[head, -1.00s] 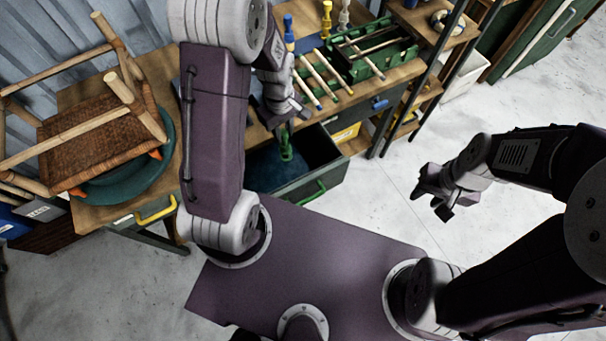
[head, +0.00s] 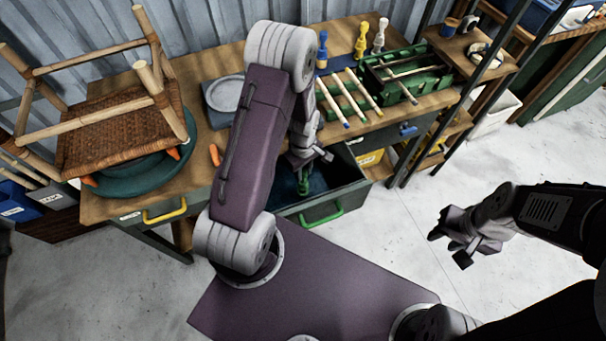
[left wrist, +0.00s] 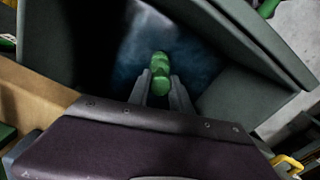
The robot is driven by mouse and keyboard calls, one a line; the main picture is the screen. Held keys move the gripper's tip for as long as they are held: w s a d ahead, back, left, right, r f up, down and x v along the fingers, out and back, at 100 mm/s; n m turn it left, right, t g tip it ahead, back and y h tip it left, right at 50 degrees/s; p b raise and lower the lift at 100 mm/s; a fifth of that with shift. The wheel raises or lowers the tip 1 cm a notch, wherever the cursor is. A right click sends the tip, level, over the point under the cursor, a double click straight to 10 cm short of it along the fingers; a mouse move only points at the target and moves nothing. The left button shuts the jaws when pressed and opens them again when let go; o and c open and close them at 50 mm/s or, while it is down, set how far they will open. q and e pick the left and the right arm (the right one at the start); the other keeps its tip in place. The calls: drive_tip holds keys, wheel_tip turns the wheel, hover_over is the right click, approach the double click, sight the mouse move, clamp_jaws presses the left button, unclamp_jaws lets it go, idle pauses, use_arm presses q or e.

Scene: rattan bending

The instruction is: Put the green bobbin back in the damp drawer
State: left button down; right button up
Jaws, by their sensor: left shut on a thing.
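The green bobbin (head: 304,183) is upright inside the opening of the pulled-out damp drawer (head: 349,192), which has a dark blue interior and a green handle (head: 322,213). My left gripper (head: 303,168) reaches down into the drawer and is shut on the bobbin. In the left wrist view the bobbin (left wrist: 160,74) sits between the two fingers (left wrist: 159,88), above the dark blue drawer floor. I cannot tell whether its lower end touches the floor. My right gripper (head: 452,248) is open and empty, over the bare floor at the right.
The workbench (head: 205,148) behind carries an upturned rattan stool (head: 120,140), a grey dish (head: 232,94), a green rack with rods (head: 405,78), and blue, yellow and white bobbins (head: 361,40). A yellow-handled drawer (head: 164,212) is at the left. The concrete floor at right is clear.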

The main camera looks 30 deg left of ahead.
use_arm(q)
drive_tip(key=shift+f, duration=0.8)
drive_tip(key=c, duration=1.2)
unclamp_jaws()
drive_tip(key=shift+o, duration=0.2)
